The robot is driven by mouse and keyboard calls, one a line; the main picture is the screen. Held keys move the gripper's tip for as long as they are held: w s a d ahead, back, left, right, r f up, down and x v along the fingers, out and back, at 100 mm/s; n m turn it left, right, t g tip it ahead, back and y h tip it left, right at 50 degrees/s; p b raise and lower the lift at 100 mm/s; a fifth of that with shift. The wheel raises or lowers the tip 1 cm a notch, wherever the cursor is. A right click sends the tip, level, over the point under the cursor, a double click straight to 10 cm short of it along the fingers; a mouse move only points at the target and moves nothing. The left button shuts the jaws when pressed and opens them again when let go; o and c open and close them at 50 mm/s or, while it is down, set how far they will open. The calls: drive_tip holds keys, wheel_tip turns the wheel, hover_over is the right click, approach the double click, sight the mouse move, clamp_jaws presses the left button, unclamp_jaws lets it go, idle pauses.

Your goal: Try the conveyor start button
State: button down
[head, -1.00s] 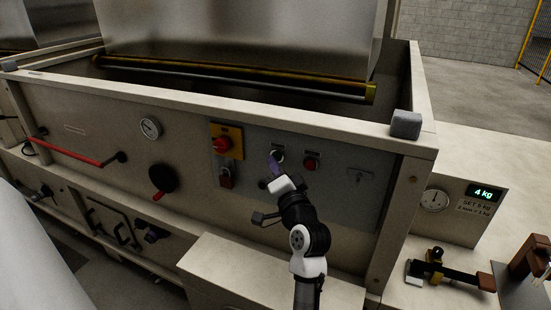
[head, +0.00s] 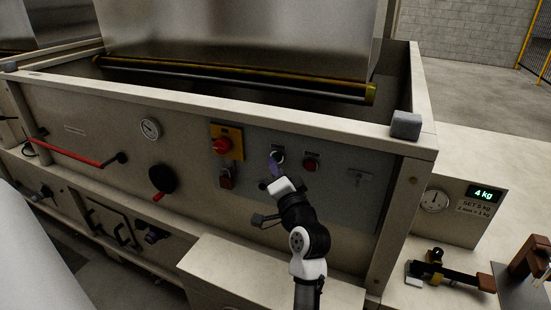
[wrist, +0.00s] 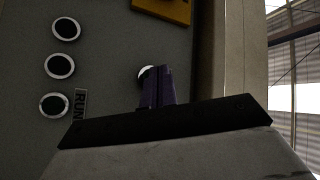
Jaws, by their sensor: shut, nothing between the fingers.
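A round button with a pale rim (head: 277,156) sits on the grey control panel (head: 345,190), left of a red button (head: 310,164). My gripper (head: 273,168) is just below the pale-rimmed button, its purple fingers shut and empty. In the wrist view the fingers (wrist: 157,86) partly cover a round white-edged part (wrist: 147,72), which looks like the same button. I cannot tell whether the fingertips touch it. No label for it is readable.
A red mushroom knob on a yellow plate (head: 236,133) is to the left. The wrist view shows three dark round fittings with white rings (wrist: 59,66) and a RUN label (wrist: 80,103). The hopper's top rail (head: 290,124) runs above; a ledge (head: 235,275) is below.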

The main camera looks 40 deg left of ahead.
drive_tip(key=shift+s+d, duration=0.15)
drive_tip(key=shift+s, duration=0.3)
drive_tip(key=shift+s, duration=0.1)
drive_tip(key=shift+s+d+p, duration=0.2)
drive_tip(key=shift+s+p, duration=0.05)
drive_tip(key=shift+s, duration=0.55)
drive_tip(key=shift+s+d+p, duration=0.15)
drive_tip(key=shift+s+p, duration=0.15)
drive_tip(key=shift+s, duration=0.45)
drive_tip(key=shift+s+d+p, duration=0.2)
drive_tip(key=shift+s+p, duration=0.05)
drive_tip(key=shift+s, duration=0.55)
